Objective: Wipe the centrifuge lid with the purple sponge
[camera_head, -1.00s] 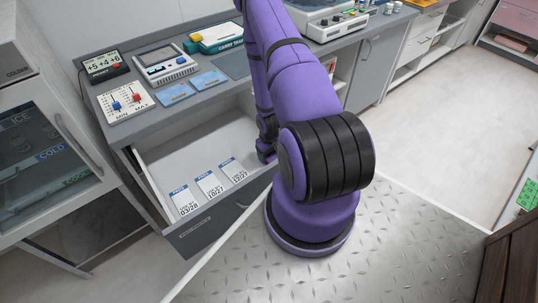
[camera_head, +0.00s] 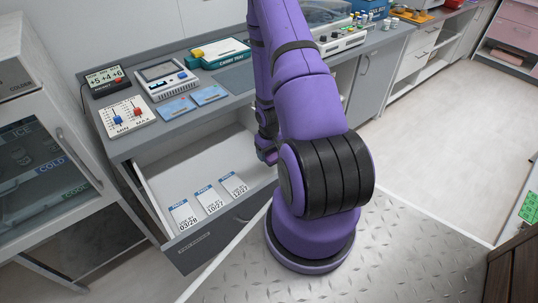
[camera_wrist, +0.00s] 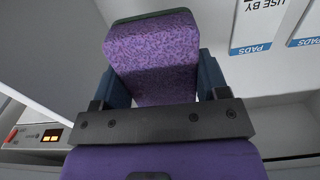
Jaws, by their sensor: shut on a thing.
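The purple sponge (camera_wrist: 152,55), speckled with a dark green layer along its top edge, fills the middle of the wrist view. My gripper (camera_wrist: 160,75) is shut on it, with one dark blue finger on each side. In the head view my arm hides the gripper and sponge. A pale bench device with a see-through lid (camera_head: 325,12) and a row of knobs stands on the counter behind my arm, partly covered. I cannot tell for sure whether it is the centrifuge.
An open drawer (camera_head: 153,185) with several pad packets (camera_head: 209,199) sticks out below the counter (camera_head: 205,119). In the wrist view a panel with a red button and lit display (camera_wrist: 40,136) is at lower left.

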